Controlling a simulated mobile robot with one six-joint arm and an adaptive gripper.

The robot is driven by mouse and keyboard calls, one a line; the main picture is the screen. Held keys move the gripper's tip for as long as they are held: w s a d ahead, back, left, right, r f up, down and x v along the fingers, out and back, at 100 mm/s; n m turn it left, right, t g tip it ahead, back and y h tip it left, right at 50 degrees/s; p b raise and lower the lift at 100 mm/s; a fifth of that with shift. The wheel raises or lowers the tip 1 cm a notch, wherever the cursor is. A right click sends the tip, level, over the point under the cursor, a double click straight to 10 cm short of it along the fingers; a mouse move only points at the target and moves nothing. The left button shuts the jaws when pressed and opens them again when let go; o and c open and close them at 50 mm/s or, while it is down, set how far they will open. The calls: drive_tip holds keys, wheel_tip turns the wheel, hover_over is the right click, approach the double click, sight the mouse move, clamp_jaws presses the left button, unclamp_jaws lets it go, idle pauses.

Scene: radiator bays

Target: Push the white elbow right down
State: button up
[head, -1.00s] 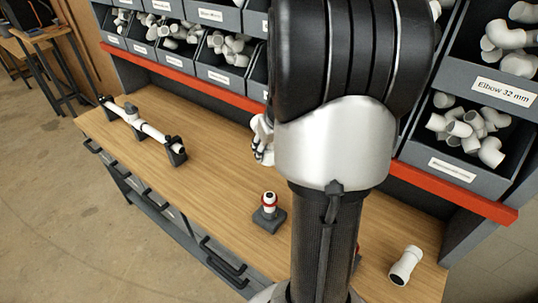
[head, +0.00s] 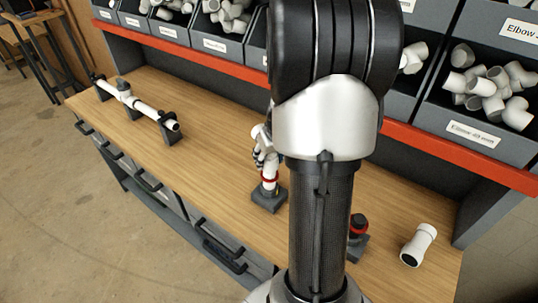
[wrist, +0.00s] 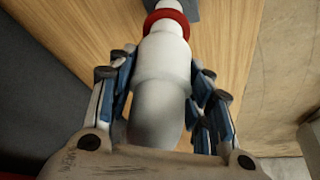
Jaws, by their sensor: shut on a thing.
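The white elbow (wrist: 160,75) is between my gripper's blue-padded fingers (wrist: 165,95) in the wrist view, and they are shut on it. In the head view my gripper (head: 265,158) is above the grey block (head: 268,200), partly hidden by my arm. A white pipe stub (wrist: 166,28) with a red ring (wrist: 166,16) stands on that block. The elbow's wide collar is in line with the stub, and a short white length shows between collar and ring. I cannot tell how far the elbow is over the stub.
A second dark holder with a red ring (head: 358,226) stands right of my arm. A loose white fitting (head: 418,245) lies at the bench's right. A white pipe assembly (head: 135,103) sits in dark supports at left. Bins of fittings (head: 484,92) line the back above a red rail.

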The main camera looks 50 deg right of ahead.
drive_tip(key=shift+f+b, duration=1.1)
drive_tip(key=shift+f, duration=0.6)
drive_tip(key=shift+f+b, duration=1.05)
drive_tip(key=shift+b, duration=0.2)
drive_tip(key=o, duration=1.3)
drive_tip(key=shift+c, duration=0.2)
drive_tip(key=v, duration=1.2)
drive_tip(key=shift+w+r, duration=0.1)
